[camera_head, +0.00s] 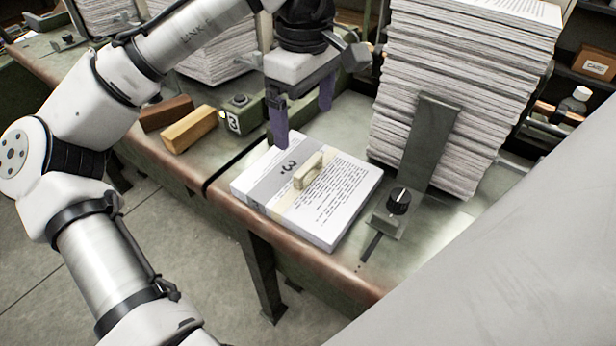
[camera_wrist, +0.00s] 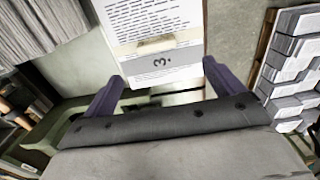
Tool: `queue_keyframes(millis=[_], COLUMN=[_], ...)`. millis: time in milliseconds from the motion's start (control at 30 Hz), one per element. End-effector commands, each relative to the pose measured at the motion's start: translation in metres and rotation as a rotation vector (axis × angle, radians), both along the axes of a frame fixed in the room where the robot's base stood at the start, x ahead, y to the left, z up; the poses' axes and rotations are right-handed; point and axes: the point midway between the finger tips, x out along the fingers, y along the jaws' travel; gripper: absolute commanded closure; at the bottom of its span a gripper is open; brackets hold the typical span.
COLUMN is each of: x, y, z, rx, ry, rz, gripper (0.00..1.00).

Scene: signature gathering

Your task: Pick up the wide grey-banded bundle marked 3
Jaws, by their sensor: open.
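The bundle marked 3 (camera_head: 339,209) is a flat stack of printed white sheets with a wide grey band across it. It lies near the front edge of the green worktable. A small cream handle or clip stands on its top beside the numeral. The bundle also shows at the top middle of the wrist view (camera_wrist: 180,18). My gripper (camera_head: 302,120) has purple fingers and is at the bundle's far left side. In the wrist view my gripper (camera_wrist: 168,75) is open and empty, with the bundle's banded end ahead of its fingers. I cannot tell the exact height gap.
A tall paper stack (camera_head: 455,90) stands behind a metal upright (camera_head: 428,145) with a black knob (camera_head: 398,201), right of the bundle. A green box marked 3 (camera_head: 240,112) and wooden blocks (camera_head: 188,130) are at left. The worktable's front edge (camera_head: 330,272) is close to the bundle.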

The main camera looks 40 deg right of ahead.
Motion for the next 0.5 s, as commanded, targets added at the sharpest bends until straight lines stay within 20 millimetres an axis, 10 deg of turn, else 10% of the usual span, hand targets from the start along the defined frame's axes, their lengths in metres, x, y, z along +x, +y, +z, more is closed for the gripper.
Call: queue_keyframes(millis=[500], x=[-0.001], y=[-0.002], z=[-0.060], rx=[-0.004], ry=[0.002], rz=[-0.003], gripper=[0.06])
